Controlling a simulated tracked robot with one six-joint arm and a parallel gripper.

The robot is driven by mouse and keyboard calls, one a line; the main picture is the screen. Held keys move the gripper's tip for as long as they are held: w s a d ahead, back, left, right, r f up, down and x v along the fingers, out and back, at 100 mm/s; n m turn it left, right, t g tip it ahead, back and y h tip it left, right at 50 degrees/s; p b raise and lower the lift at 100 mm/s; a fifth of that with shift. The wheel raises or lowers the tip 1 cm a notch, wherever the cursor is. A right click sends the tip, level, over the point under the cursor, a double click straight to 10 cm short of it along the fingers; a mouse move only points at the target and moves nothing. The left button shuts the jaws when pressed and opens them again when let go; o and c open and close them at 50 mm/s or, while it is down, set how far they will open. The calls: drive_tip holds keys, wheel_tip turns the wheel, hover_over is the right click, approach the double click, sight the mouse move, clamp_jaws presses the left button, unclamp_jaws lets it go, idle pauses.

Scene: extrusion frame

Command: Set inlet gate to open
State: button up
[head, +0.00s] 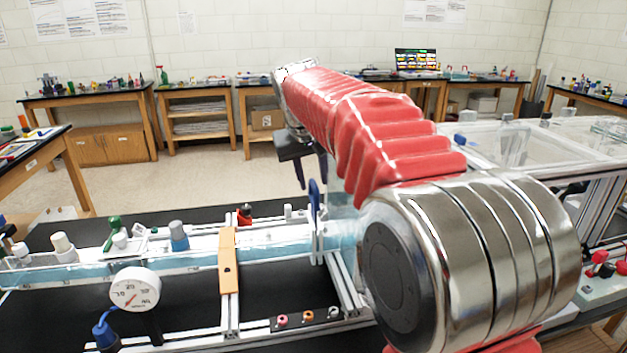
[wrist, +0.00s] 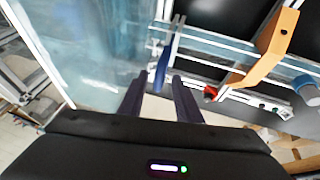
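A blue handle (head: 314,196) stands upright at the clear plates across the water channel, right of the orange bracket. I take it to be the inlet gate's handle; its setting cannot be read. My gripper (head: 312,184) hangs right over the handle with its dark fingers pointing down. In the wrist view the blue handle (wrist: 161,70) shows between and just beyond the tips of my gripper (wrist: 159,79). The fingers are apart, with gaps visible beside the handle. Whether a finger touches it I cannot tell. My arm hides part of the channel to the right.
The clear channel (head: 180,264) runs left with blue water. An orange bracket (head: 229,262) crosses it; a round gauge (head: 135,289) stands in front. A red-capped part (head: 245,214) and a grey-blue knob (head: 179,235) are nearby. A clear tank (head: 530,143) lies at right.

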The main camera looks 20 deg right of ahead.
drive_tip(key=v, duration=1.2)
drive_tip(key=shift+r, duration=0.2)
drive_tip(key=shift+a, duration=0.15)
drive_tip(key=s+a+f+n+y, duration=0.1)
drive_tip(key=s+a+f, duration=0.15)
drive_tip(key=f, duration=0.75)
drive_tip(key=s+f, duration=0.4)
drive_tip(key=s, duration=0.5)
drive_tip(key=s+f+y, duration=0.1)
drive_tip(key=s+f, duration=0.4)
drive_tip(key=s, duration=0.4)
drive_tip(key=s+f+t, duration=0.1)
drive_tip(key=s+f, duration=0.3)
drive_tip(key=s, duration=0.5)
drive_tip(key=shift+f, duration=0.3)
